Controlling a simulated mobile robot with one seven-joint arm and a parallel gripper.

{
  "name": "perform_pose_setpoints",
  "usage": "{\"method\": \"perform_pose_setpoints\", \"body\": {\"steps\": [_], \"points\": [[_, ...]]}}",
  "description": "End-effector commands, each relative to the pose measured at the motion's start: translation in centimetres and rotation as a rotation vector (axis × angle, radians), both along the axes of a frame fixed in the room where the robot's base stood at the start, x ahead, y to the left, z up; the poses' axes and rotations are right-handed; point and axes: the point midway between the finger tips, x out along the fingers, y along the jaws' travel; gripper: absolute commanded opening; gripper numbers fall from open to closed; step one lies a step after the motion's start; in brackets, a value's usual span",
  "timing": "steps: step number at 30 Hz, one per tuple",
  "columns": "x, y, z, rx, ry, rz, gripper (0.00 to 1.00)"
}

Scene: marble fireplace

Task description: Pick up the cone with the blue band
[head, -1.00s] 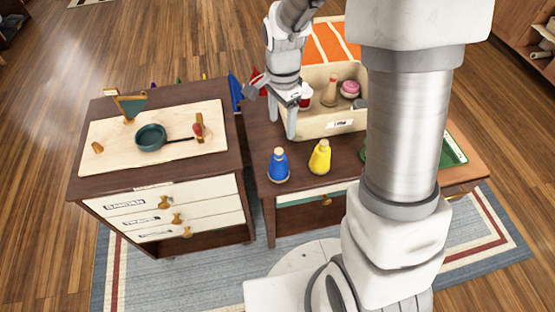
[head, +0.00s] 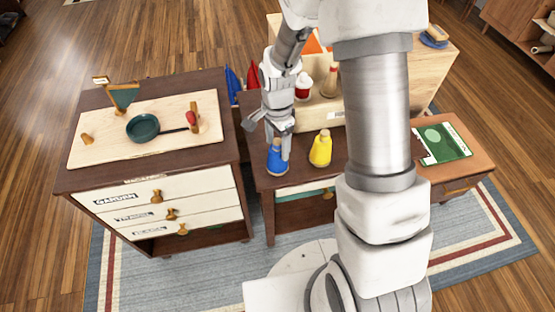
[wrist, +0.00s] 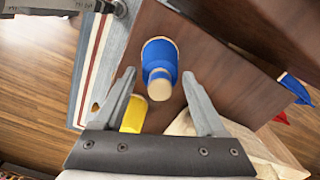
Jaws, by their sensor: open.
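The cone with the blue band (head: 277,161) stands upright at the front left of the dark wooden table. Its body is mostly blue with a pale wooden top. My gripper (head: 277,147) is open just above and around its top, partly hiding it in the head view. In the wrist view the blue cone (wrist: 160,55) shows between and beyond the open fingertips (wrist: 159,77), its wooden top pointing toward the gripper. I cannot tell whether a finger touches it.
A yellow cone (head: 320,149) stands just right of the blue one; it also shows in the wrist view (wrist: 133,116) behind the finger. A wooden crate (head: 331,112) with a red-and-white item (head: 303,86) is behind. Left is a drawer cabinet (head: 75,174) with a pan (head: 143,128).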

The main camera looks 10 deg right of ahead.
Motion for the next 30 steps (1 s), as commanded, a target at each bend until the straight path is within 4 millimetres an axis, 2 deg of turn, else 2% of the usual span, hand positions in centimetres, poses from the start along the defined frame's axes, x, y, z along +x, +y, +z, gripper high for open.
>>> {"method": "perform_pose_setpoints", "body": {"steps": [6, 18, 30], "points": [[0.02, 0.0, -0.03, 0.0, -0.001, 0.0, 0.71], [0.01, 0.0, -0.01, 0.0, -0.001, 0.0, 0.0], [0.02, 0.0, 0.0, 0.0, -0.001, 0.0, 0.0]]}}
